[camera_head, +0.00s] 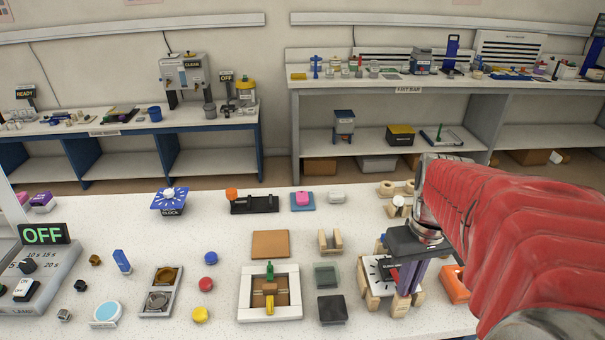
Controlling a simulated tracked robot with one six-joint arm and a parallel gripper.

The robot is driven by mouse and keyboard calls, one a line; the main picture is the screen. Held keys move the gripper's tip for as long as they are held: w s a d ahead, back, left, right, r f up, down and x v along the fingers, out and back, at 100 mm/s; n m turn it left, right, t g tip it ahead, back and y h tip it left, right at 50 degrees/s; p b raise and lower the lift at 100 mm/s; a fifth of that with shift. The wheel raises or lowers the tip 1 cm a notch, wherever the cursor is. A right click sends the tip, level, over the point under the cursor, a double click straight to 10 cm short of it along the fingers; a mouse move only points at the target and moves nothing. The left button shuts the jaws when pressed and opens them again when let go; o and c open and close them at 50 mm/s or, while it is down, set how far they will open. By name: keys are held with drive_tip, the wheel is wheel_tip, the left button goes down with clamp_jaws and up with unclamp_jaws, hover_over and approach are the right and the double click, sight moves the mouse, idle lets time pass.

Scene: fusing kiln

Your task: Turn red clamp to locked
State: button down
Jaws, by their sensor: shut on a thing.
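My gripper (404,290) reaches down at the right of the table, with a dark palm and purple-blue fingers. It is shut on a small dark red part, which I take to be the red clamp (394,274). The fingers hide most of it, so I cannot read its angle or whether it is locked. It sits over a white plate (375,272) with black marks. Light wooden blocks (366,298) stand around the plate.
An orange block (453,284) lies right of the plate. Left of it are a dark square block (332,309), a wooden cradle (330,242) and a white-framed fixture (248,300). A black toggle clamp with an orange knob (231,194) stands farther back. My red arm covers the right side.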

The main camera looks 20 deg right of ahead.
drive_tip(key=shift+m, duration=0.6)
drive_tip(key=c, duration=1.9)
unclamp_jaws()
drive_tip(key=shift+c, duration=0.2)
wheel_tip(320, 180, up, 14)
drive_tip(key=shift+w+f, duration=0.1)
